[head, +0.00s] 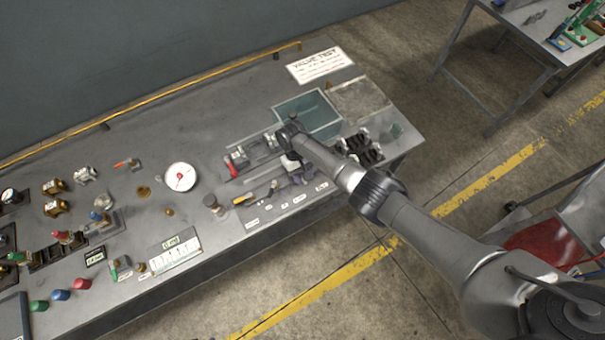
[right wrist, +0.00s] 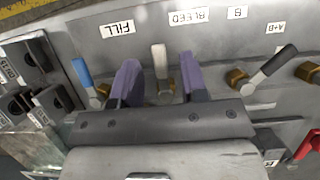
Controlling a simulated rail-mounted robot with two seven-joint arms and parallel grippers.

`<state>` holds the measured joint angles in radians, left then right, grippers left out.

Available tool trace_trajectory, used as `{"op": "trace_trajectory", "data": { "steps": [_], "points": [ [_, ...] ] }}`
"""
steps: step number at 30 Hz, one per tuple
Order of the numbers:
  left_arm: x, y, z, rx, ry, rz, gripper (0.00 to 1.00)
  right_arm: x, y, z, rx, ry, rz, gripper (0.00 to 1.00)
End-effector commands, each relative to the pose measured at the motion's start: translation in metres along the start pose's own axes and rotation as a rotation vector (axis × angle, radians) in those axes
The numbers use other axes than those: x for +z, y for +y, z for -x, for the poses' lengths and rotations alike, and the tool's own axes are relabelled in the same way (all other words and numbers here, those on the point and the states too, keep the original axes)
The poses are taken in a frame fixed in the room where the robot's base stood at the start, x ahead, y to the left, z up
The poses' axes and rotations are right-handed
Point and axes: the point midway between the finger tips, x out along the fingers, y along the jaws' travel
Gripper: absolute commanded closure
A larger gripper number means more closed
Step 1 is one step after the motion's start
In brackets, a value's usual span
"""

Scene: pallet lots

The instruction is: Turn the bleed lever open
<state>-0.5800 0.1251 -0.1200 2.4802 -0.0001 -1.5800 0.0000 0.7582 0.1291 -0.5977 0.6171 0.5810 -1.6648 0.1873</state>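The bleed lever (right wrist: 160,62) is a white handle on a brass fitting (right wrist: 166,88), beside the label BLEED (right wrist: 188,16) on a grey panel. In the right wrist view it points up the picture. My right gripper (right wrist: 158,78) has purple fingers, one on each side of the white handle, with gaps showing on both sides. It is open and not closed on the lever. In the head view my right gripper (head: 302,178) is at the bench's front edge and hides most of the lever. My left gripper is in neither view.
A blue-handled lever (right wrist: 82,72) beside FILL stands close to one finger. Black sockets (head: 368,152) and a tray (head: 308,113) are near my arm. A round gauge (head: 180,177) stands farther left.

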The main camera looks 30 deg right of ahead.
Motion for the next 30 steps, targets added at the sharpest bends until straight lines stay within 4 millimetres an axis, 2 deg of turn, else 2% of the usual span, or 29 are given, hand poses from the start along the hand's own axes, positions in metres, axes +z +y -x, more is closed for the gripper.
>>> {"op": "trace_trajectory", "data": {
  "steps": [5, 18, 24, 30],
  "points": [
    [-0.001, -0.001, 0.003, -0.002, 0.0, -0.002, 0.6, 0.0, 0.0, 0.022, 0.0, 0.003, 0.0, 0.6],
    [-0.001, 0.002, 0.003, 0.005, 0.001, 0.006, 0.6, -0.001, 0.0, 0.105, 0.0, 0.004, 0.001, 0.6],
    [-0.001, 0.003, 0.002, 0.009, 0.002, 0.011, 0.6, -0.001, 0.0, 0.127, -0.001, 0.003, 0.001, 0.6],
    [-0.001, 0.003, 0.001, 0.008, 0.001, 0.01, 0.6, 0.0, 0.0, 0.136, -0.001, 0.002, 0.001, 0.6]
  ]
}}
